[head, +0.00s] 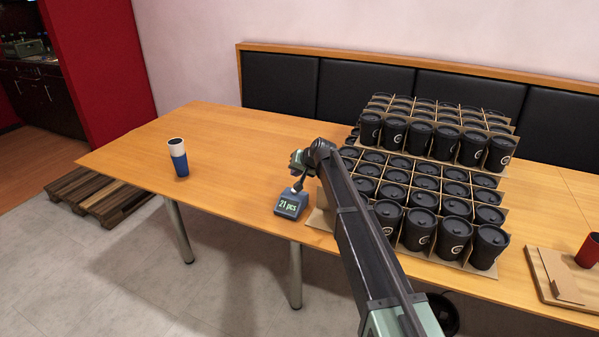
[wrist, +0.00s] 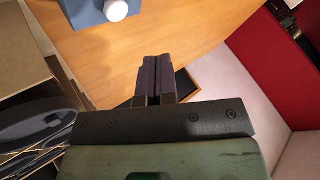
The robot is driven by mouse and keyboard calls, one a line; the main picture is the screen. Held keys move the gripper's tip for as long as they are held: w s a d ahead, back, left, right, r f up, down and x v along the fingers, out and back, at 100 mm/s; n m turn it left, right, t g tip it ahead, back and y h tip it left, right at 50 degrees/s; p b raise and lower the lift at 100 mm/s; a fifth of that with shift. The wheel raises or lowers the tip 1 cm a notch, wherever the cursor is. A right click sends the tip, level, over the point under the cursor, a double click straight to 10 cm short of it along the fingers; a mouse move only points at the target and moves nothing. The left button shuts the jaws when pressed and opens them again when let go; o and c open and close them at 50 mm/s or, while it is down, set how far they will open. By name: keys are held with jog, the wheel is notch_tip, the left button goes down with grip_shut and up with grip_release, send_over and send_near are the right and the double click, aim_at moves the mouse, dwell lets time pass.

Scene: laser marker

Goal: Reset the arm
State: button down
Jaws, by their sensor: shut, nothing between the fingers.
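My gripper (wrist: 153,62) is shut and empty, its two dark fingers side by side in the middle of the wrist view. In the head view my arm reaches from the bottom right, and the gripper end (head: 297,161) hangs above the wooden table, just behind a small blue-grey device. That device (head: 290,205) has a green "21 pcs" display and stands near the table's front edge. A blue-grey body with a white knob, probably this device, shows at the top left of the wrist view (wrist: 92,12). The fingertips are hard to make out in the head view.
Black lidded cups (head: 424,222) stand in stacked cardboard dividers to the right of my arm. A blue and white cup (head: 179,163) stands alone on the left of the table (head: 225,150). A red cup (head: 588,250) is at the far right. The table's left half is mostly clear.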

jog(key=s+d+r+g+h+p, duration=0.1)
jog(key=s+d+g+h+p, duration=0.1)
jog(key=s+d, duration=0.6)
jog(key=s+d+r+g+h+p, duration=0.1)
jog(key=s+d, duration=0.7)
jog(key=s, duration=1.3)
jog(key=s+d+r+g+h+p, duration=0.1)
jog(key=s+d+g+h+p, duration=0.1)
jog(key=s+d, duration=0.7)
jog(key=s+h+p, duration=0.1)
jog(key=s+p, duration=0.1)
jog(key=s, duration=0.3)
jog(key=shift+s+g+p, duration=0.3)
jog(key=shift+g+p, duration=0.05)
jog(key=shift+g, duration=0.05)
jog(key=shift+d, duration=0.1)
